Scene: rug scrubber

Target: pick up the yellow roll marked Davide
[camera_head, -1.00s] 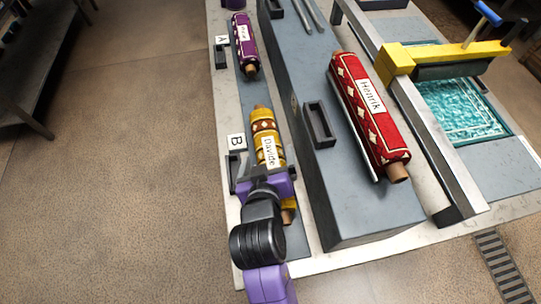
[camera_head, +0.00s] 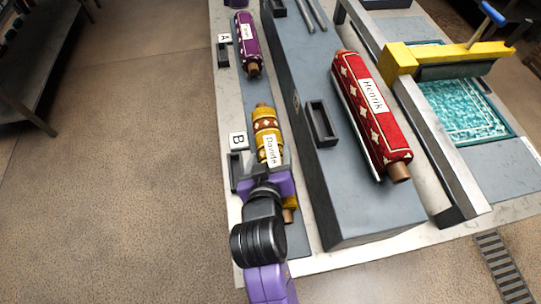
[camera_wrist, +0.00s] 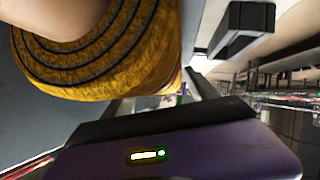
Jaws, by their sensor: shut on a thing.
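The yellow roll marked Davide (camera_head: 266,124) lies lengthwise by the label B, with a patterned band, a white name tag and brown core ends. My gripper (camera_head: 268,176) is over its near half and shut on it. The gripper body hides part of the roll, and its near core end shows just past the gripper. In the wrist view the roll's spiral end (camera_wrist: 95,55) fills the upper left, close to the purple gripper body. I cannot tell whether the roll is clear of the surface.
A red roll marked Henrik (camera_head: 372,115) lies on the raised grey block (camera_head: 350,215) to the right. A purple roll (camera_head: 247,45) lies farther back near label A (camera_head: 224,38). A yellow-and-blue scrubber (camera_head: 440,58) stands over a teal rug (camera_head: 460,110). The floor at left is open.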

